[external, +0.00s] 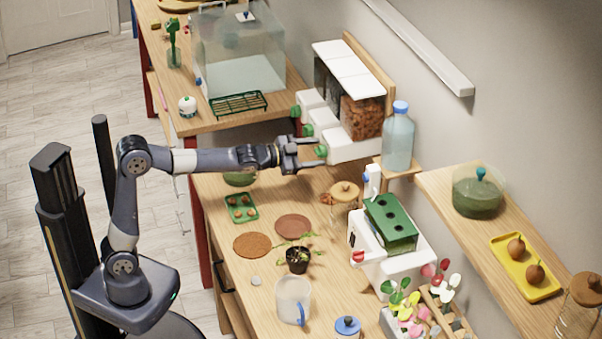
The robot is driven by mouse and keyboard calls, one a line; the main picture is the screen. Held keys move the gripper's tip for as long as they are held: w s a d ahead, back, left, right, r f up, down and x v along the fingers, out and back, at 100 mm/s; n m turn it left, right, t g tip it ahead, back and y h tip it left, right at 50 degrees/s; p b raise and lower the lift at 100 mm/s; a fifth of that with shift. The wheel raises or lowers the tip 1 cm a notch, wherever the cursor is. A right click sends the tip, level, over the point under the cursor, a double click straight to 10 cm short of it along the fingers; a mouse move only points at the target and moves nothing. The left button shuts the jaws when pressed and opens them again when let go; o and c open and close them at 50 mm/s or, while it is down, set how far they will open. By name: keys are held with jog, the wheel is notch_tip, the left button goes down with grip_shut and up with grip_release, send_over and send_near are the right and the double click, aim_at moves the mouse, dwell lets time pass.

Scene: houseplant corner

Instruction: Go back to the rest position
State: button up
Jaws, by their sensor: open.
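My arm reaches out to the right across the wooden bench (215,183), well extended from my base. My gripper (314,154) is at its end, open, in front of the lowest white drawer (352,148) of a wall unit. A green knob (321,151) on that drawer shows between or just beyond the fingertips. I cannot tell whether the fingers touch it. Nothing is seen held in the gripper.
Below the arm are a green tray (241,208), brown discs (293,227), a potted seedling (297,261) and a clear jug (293,300). A glass tank (240,70) stands behind. A water bottle (398,140) is right of the gripper. The floor at left is clear.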

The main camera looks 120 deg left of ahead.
jog(key=n+p, duration=0.1)
jog(key=p, duration=0.1)
jog(key=n+p, duration=0.2)
jog(key=p, duration=0.1)
jog(key=shift+r+n, duration=0.2)
jog(key=shift+n, duration=0.1)
jog(key=n+t+h+p, duration=0.1)
jog(key=n+p, duration=0.3)
jog(key=p, duration=0.1)
jog(key=shift+s+a, duration=0.1)
jog(key=n+p, duration=0.5)
jog(key=p, duration=0.1)
jog(key=shift+f+t, duration=0.15)
jog(key=shift+t, duration=0.25)
jog(key=n+p, duration=0.2)
jog(key=p, duration=0.1)
jog(key=shift+f+n, duration=0.2)
jog(key=shift+n, duration=0.1)
jog(key=shift+o, duration=0.5)
